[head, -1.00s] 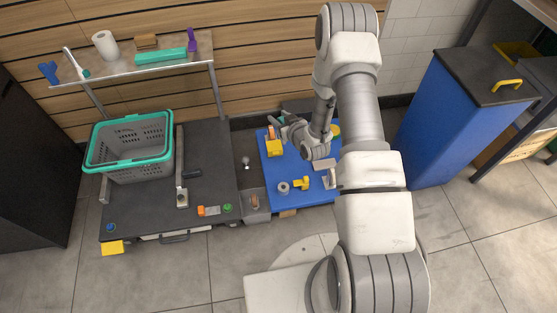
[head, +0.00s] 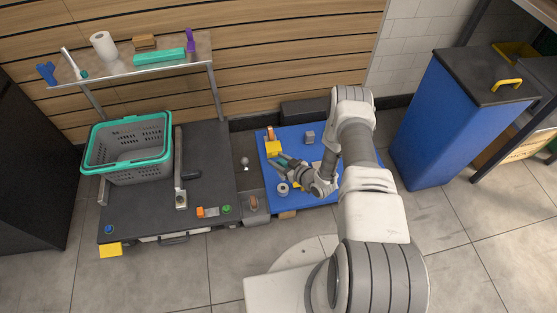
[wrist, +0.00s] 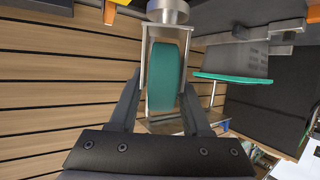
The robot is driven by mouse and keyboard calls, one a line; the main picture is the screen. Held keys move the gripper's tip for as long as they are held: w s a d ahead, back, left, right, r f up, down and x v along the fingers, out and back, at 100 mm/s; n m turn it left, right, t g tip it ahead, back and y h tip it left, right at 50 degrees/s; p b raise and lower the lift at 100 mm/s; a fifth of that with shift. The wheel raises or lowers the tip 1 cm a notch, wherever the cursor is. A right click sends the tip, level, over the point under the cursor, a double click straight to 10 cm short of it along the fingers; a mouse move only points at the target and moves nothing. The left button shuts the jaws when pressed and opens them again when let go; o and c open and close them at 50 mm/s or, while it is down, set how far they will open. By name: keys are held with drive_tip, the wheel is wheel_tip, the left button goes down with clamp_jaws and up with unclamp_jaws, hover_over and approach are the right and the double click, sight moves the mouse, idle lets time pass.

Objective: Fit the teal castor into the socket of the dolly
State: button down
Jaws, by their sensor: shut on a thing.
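The teal castor (wrist: 168,80) is between the fingers of my gripper (wrist: 160,103) in the wrist view. It has a teal wheel in a metal fork, with a round grey top (wrist: 168,12) beyond it. The castor looks small there and is partly hidden by the gripper.
A dark platform (head: 150,218) left of the blue board carries a grey basket with a teal rim (head: 168,158). A shelf (head: 128,72) stands behind, and a blue bin (head: 440,120) stands right.

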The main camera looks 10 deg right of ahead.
sight(279, 173)
wheel_tip(279, 173, down, 4)
drive_tip(key=b, duration=0.3)
drive_tip(key=shift+r, duration=0.2)
drive_tip(key=shift+f+b, duration=0.65)
drive_tip(key=shift+f, duration=0.5)
drive_tip(key=shift+f, duration=1.5)
idle(0.3)
drive_tip(key=shift+f, duration=0.3)
drive_tip(key=shift+f, duration=0.55)
drive_tip(key=shift+c, duration=1.4)
unclamp_jaws()
drive_tip(key=shift+s+d+r, duration=0.1)
drive_tip(key=shift+s+r, duration=0.05)
drive_tip(key=shift+s, duration=0.05)
